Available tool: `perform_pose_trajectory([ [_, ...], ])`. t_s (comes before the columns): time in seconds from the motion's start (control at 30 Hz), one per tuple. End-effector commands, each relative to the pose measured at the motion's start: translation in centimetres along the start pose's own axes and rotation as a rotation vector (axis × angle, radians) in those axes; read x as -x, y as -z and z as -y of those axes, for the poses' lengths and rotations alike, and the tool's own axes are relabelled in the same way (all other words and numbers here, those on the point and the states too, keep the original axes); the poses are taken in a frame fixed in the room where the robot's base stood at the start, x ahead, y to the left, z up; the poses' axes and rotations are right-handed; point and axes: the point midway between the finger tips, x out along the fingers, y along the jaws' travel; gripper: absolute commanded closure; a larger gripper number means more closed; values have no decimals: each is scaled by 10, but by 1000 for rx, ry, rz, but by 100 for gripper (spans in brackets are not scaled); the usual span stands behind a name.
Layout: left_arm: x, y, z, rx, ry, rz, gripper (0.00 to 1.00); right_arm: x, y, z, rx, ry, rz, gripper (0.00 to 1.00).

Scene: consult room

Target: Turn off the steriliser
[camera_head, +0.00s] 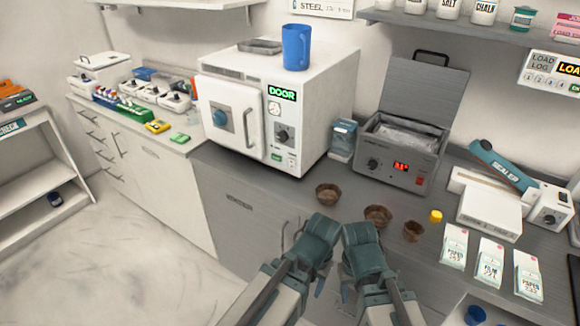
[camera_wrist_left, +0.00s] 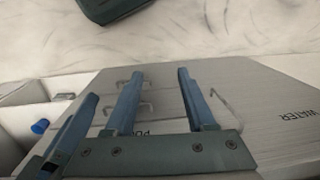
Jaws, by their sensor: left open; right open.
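The steriliser (camera_head: 312,110) is a white box on the counter, in the upper middle of the head view. A lit green "DOOR" display (camera_head: 282,93), a gauge (camera_head: 275,108), a dark dial (camera_head: 284,134) and small buttons (camera_head: 276,156) sit right of the door. My left gripper (camera_head: 320,240) and right gripper (camera_head: 362,242) are side by side, low in front of the counter, both empty and away from the steriliser. The left gripper's open fingers (camera_wrist_left: 160,85) show in the left wrist view.
A blue jug (camera_head: 297,47) and a tray (camera_head: 260,47) stand on top of the steriliser. A grey bath (camera_head: 398,165) with raised lid and red display stands right of it. Brown bowls (camera_head: 327,194), a yellow item (camera_head: 435,216), pouches (camera_head: 490,262) and a sealer (camera_head: 500,165) occupy the counter.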

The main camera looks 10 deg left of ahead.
Motion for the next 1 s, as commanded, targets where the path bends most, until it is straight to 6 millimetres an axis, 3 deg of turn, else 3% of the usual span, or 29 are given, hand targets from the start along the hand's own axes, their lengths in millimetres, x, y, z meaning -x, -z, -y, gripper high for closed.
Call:
perform_pose_trajectory([
  [0.03, -6, 3, -1, 8, -24, -11, 55, -5, 0, 0, 0, 0, 0, 50],
  [0.17, -21, 20, -9, 55, -162, -80, 79, -22, 1, 2, 0, 0, 0, 50],
  [0.3, -31, 53, -16, 152, -386, -215, 100, -46, 3, 4, 0, 0, 0, 50],
  [0.43, -25, 86, -11, 269, -592, -369, 100, -67, 4, 6, 0, 0, 0, 50],
  [0.53, -14, 111, 4, 375, -737, -497, 100, -83, 5, 8, 0, 0, 0, 50],
  [0.67, 5, 138, 39, 528, -914, -671, 100, -104, 6, 10, 1, 0, 0, 50],
  [0.8, 27, 156, 94, 711, -1082, -865, 100, -126, 7, 12, 1, 0, 0, 50],
  [1.0, 51, 156, 180, 957, -1264, -1101, 100, -150, 9, 14, 1, 0, 0, 50],
])
